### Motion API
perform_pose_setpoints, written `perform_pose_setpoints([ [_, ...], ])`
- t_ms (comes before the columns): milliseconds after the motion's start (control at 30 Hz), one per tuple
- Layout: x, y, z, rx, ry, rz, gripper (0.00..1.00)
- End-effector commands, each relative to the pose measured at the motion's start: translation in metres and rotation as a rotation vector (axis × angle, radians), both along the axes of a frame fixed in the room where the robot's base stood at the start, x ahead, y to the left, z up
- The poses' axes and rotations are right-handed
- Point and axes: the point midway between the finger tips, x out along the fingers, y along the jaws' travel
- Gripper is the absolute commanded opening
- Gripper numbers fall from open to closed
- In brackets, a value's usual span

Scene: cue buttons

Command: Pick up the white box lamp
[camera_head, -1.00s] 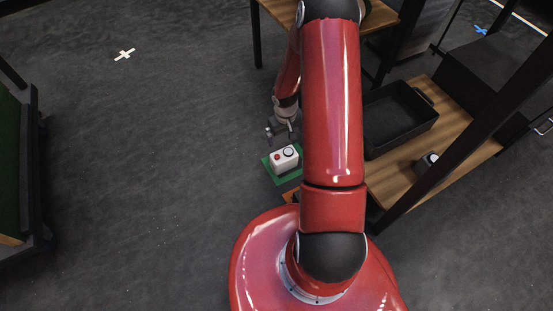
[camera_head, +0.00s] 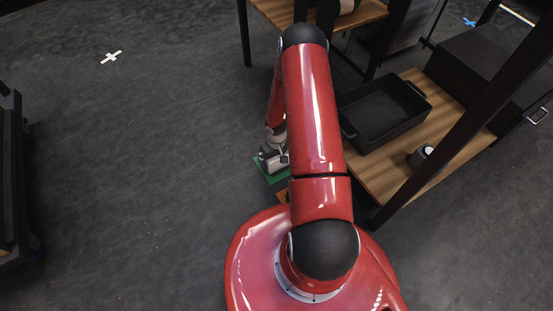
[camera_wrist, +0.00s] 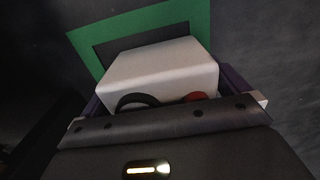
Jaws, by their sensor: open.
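The white box lamp (camera_wrist: 160,72) has a red button and a black ring on its face. It sits on a green square mat (camera_wrist: 140,25) with a dark middle. In the head view only part of the box (camera_head: 274,167) shows beneath my gripper (camera_head: 271,155). In the wrist view my open gripper (camera_wrist: 165,90) is over the box, with a dark finger showing at either side of it. I cannot tell whether the fingers touch it. The gripper body hides the box's near part.
An orange mat (camera_head: 283,196) lies just nearer to my base. To the right, a wooden shelf (camera_head: 374,174) bears a black tray (camera_head: 408,128) and a small dark cylinder with a pale top (camera_head: 421,157). A dark post rises at its near edge.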

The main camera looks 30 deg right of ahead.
Motion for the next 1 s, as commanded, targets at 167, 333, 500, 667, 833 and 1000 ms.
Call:
perform_pose_setpoints([
  [167,0.000,0.000,0.001,0.000,-0.001,0.000,0.99],
  [333,0.000,0.000,0.001,0.000,-0.001,0.001,0.76],
  [500,0.000,0.000,0.001,0.000,0.000,0.001,0.54],
  [667,0.001,0.000,0.002,0.000,-0.001,0.001,0.52],
  [833,0.001,0.000,0.005,-0.001,-0.002,0.001,0.52],
  [1000,0.001,0.000,0.019,-0.001,-0.003,0.001,0.52],
])
